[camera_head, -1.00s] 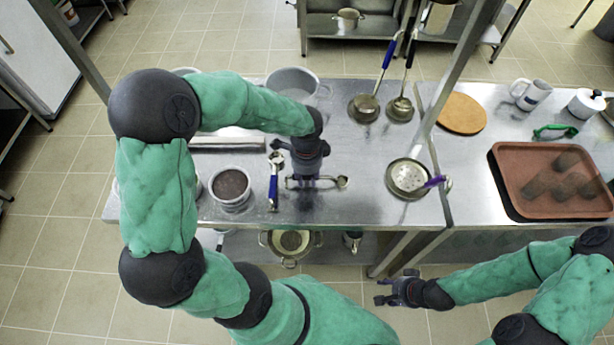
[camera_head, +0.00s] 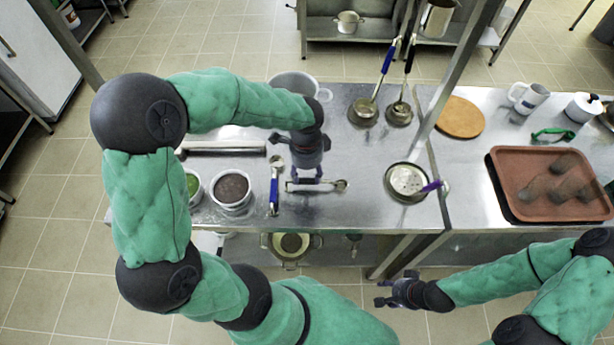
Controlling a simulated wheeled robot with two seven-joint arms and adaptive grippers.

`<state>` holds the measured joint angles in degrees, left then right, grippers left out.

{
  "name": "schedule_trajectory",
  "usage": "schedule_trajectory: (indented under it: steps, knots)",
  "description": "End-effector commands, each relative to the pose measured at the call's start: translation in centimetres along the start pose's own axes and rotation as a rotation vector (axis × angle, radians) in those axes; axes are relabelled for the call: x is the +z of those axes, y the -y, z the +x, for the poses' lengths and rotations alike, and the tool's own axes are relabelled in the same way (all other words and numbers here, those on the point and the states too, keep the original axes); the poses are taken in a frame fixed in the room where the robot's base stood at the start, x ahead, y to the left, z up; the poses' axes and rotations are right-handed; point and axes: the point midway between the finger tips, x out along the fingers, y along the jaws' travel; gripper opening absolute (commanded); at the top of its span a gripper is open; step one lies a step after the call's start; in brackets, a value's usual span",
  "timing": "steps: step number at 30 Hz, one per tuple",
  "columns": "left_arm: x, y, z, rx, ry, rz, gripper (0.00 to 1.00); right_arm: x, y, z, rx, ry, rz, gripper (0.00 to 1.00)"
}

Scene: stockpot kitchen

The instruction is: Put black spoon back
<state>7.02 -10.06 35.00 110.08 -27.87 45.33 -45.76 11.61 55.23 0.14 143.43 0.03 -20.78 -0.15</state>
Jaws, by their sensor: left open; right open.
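A small spoon lies crosswise on the steel table, with its round metal bowl (camera_head: 341,186) to the right and its handle running left below my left gripper. The handle's colour is hard to tell. My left gripper (camera_head: 305,180) is open, pointing down just above the handle; I cannot tell whether it touches it. A blue-handled spoon (camera_head: 274,190) lies lengthwise just left of it. A black-handled ladle (camera_head: 400,112) is at the back, beside a blue-handled ladle (camera_head: 364,110). My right gripper (camera_head: 383,293) is open and empty, in front of the table.
Two containers, one with dark contents (camera_head: 232,188) and one with green contents (camera_head: 193,184), stand at left. A pot (camera_head: 294,84) is behind my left arm. A skimmer with a purple handle (camera_head: 407,181), a round board (camera_head: 461,117) and a brown tray (camera_head: 550,207) are at right.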

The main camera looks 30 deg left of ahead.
Motion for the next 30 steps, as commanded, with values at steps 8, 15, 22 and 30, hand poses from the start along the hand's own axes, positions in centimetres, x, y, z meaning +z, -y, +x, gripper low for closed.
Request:
schedule_trajectory:
  steps: [8, 15, 22, 30]
  knots:
    - [-0.1, 0.0, -5.5, -0.002, -0.001, 0.001, 0.52, 0.1, 0.6, -1.6, 0.0, 0.0, 0.0, 0.49]
    - [0.0, 0.0, -7.5, 0.001, 0.001, 0.0, 0.52, 0.1, 0.7, -2.0, 0.0, 0.0, 0.0, 0.49]
    - [0.0, 0.0, -7.6, 0.001, 0.0, 0.0, 0.52, 0.1, 0.7, -2.0, 0.0, 0.0, 0.0, 0.49]
    - [0.0, 0.0, -7.6, 0.001, 0.001, 0.0, 0.52, 0.1, 0.7, -2.0, 0.0, 0.0, 0.0, 0.49]
